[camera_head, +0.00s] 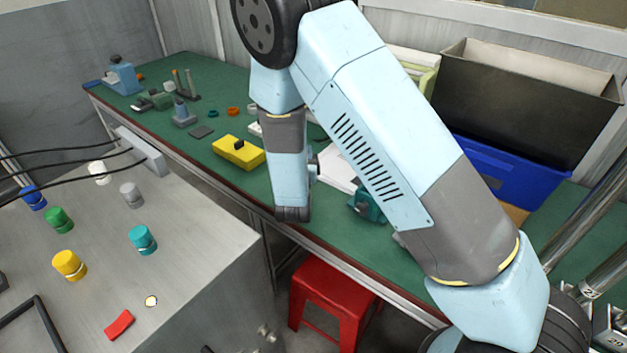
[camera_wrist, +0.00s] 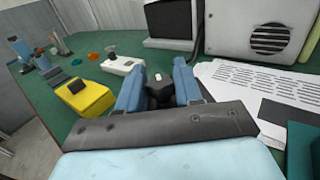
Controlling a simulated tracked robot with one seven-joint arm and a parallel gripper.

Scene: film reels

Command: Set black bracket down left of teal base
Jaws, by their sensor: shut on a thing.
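My gripper (camera_wrist: 159,84) shows in the wrist view with its two blue fingers closed around a black part, the black bracket (camera_wrist: 159,96). The bracket has a small pale spot on top; its lower part is hidden behind my wrist. Whether it touches the table cannot be told. The teal base (camera_head: 366,206) is on the green table in the head view, partly hidden by my arm. A teal piece at the right edge of the wrist view (camera_wrist: 303,148) seems to be the same base, right of my gripper. My fingers are hidden in the head view.
A yellow block (camera_head: 238,151) lies on the green table (camera_head: 215,165), left of my wrist. White printed sheets (camera_wrist: 245,90) lie between gripper and teal base. A blue bin (camera_head: 495,178) and dark box (camera_head: 520,100) stand behind. A red stool (camera_head: 330,300) is below the table edge.

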